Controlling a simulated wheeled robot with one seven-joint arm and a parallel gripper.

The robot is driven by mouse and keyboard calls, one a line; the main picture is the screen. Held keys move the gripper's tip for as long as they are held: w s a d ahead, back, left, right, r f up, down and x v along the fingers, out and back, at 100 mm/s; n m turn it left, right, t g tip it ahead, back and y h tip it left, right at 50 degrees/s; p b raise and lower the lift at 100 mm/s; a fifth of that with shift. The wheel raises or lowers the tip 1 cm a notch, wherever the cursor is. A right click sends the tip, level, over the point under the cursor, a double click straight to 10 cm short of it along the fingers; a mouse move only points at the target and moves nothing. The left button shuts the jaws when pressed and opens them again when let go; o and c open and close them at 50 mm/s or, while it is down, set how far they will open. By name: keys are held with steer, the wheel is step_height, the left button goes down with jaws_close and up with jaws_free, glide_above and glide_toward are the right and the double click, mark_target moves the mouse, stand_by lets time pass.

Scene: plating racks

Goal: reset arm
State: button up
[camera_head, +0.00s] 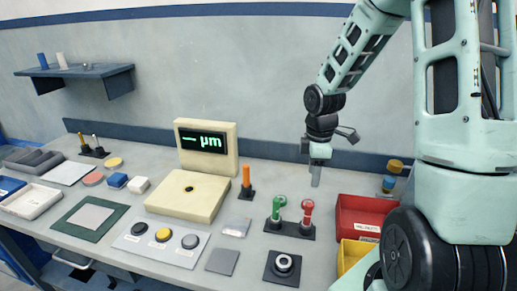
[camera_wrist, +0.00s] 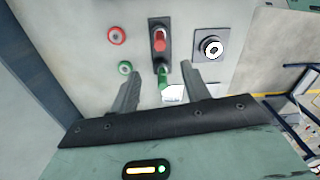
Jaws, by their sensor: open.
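My gripper (camera_head: 316,178) hangs at the end of my raised arm, above the rear of the grey bench, with its fingers pointing down. In the wrist view its two fingers (camera_wrist: 162,74) are spread apart with nothing held between them. A black base with a green handle (camera_head: 280,203) and a red handle (camera_head: 307,211) stands below and in front of it. The red handle (camera_wrist: 159,41) and the green handle (camera_wrist: 163,78) also show in the wrist view, beyond the fingers. The gripper is apart from both.
The measuring device (camera_head: 201,146) with a lit display stands left of my gripper. An orange peg (camera_head: 246,177) is beside it. A red bin (camera_head: 345,216) and a yellow bin (camera_head: 350,256) stand at right. A black block with a round knob (camera_head: 283,265) is near the front edge.

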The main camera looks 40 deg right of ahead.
steer(key=s+a+r+m+b, duration=0.15)
steer(key=s+a, duration=0.25)
steer(key=a, duration=0.9)
steer(key=s+a+b, duration=0.3)
steer(key=s+a, duration=0.1)
steer(key=a, duration=1)
steer(key=s+a+b, duration=0.1)
steer(key=s+a, duration=0.5)
steer(key=s, duration=0.3)
steer(key=shift+m+y+b, duration=0.3)
steer(key=shift+m, duration=0.15)
